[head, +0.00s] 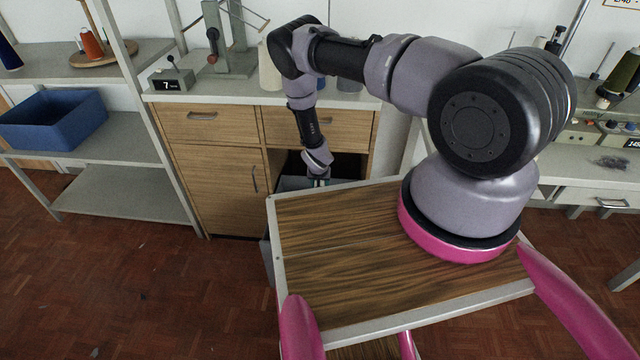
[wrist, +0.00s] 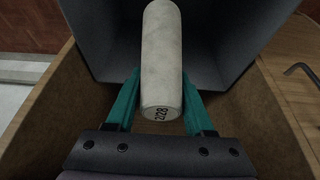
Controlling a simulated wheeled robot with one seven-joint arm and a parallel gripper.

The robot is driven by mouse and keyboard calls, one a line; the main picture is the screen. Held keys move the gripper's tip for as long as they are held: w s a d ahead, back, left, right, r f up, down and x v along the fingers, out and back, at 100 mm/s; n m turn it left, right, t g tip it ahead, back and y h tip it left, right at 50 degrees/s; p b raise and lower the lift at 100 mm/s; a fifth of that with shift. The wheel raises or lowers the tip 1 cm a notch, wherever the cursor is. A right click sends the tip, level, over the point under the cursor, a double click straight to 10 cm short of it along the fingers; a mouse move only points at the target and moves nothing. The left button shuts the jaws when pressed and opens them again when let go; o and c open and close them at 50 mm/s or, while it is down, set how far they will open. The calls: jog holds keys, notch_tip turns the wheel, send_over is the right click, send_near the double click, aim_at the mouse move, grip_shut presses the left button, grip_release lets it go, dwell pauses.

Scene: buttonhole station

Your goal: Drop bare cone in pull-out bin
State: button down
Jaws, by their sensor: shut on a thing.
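My gripper (wrist: 158,106) is shut on the bare cone (wrist: 162,55), a pale, nearly cylindrical piece with "2/28" printed on its near end. The teal fingers hold it from both sides. I cannot tell how far the cone is above the bin's floor. In the head view my gripper (head: 319,182) is low at the cabinet's open right bay, and the cone cannot be made out there.
The wooden cabinet (head: 215,185) has a closed door and drawers. A blue bin (head: 55,118) stands on the left shelf. The floor (head: 120,270) at front left is clear.

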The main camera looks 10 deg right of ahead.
jog(key=shift+c, duration=1)
grip_release()
jog(key=v, duration=1)
jog(key=shift+s+r, duration=0.2)
jog(key=shift+r, duration=0.15)
